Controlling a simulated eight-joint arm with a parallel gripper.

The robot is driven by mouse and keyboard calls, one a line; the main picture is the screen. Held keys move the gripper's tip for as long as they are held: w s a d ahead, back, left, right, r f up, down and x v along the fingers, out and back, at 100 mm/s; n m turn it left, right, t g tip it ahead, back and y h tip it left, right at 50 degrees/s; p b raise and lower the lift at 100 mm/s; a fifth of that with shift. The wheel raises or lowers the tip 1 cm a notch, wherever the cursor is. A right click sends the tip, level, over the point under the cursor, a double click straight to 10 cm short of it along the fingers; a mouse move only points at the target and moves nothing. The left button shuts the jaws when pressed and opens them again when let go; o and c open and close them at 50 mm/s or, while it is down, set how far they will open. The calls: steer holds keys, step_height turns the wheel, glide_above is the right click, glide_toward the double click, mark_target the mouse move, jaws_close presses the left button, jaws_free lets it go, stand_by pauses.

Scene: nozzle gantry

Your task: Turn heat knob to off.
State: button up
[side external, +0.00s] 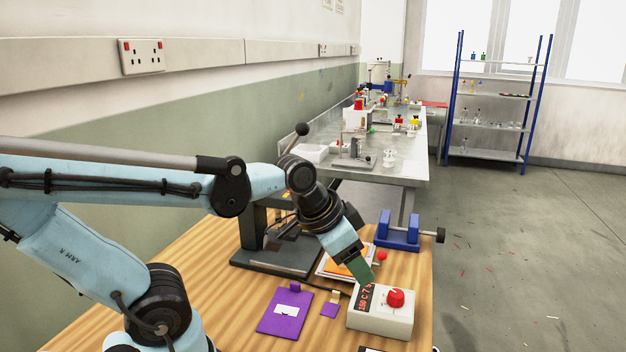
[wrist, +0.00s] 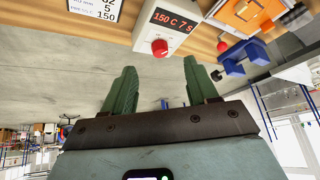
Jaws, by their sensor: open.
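The heat control box (side external: 381,314) is a white block near the right front edge of the wooden table. It has a red knob (side external: 396,297) and a dark display with red characters that read about "150 C 7 S". In the wrist view the knob (wrist: 159,48) is beyond the fingertips, roughly between their lines. My gripper (side external: 366,281) is just left of and above the box in the side view. In the wrist view its two green fingers (wrist: 160,80) are spread with nothing between them. I cannot tell the knob's exact pointer direction.
A black press stand (side external: 275,262) and a blue bracket (side external: 399,232) are behind the box. A purple clipboard-like item (side external: 285,311) and a small purple tag (side external: 330,308) lie to its left. A red button (side external: 381,256) is near the orange item (side external: 357,268). A printed card (wrist: 97,8) shows in the wrist view.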

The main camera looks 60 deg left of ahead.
mark_target(396, 293)
steer(key=w+a+r+m+g+h, duration=0.2)
steer(key=w+a+m+g+h, duration=0.15)
steer(key=w+m, duration=0.45)
steer(key=shift+m, duration=0.4)
steer(key=x, duration=0.4)
steer(key=s+x, duration=0.1)
steer(key=x, duration=0.7)
steer(key=shift+s+d+f, duration=0.1)
steer(key=shift+s+d, duration=0.05)
steer(key=shift+d, duration=0.05)
steer(key=shift+c, duration=0.3)
steer(key=c, duration=1)
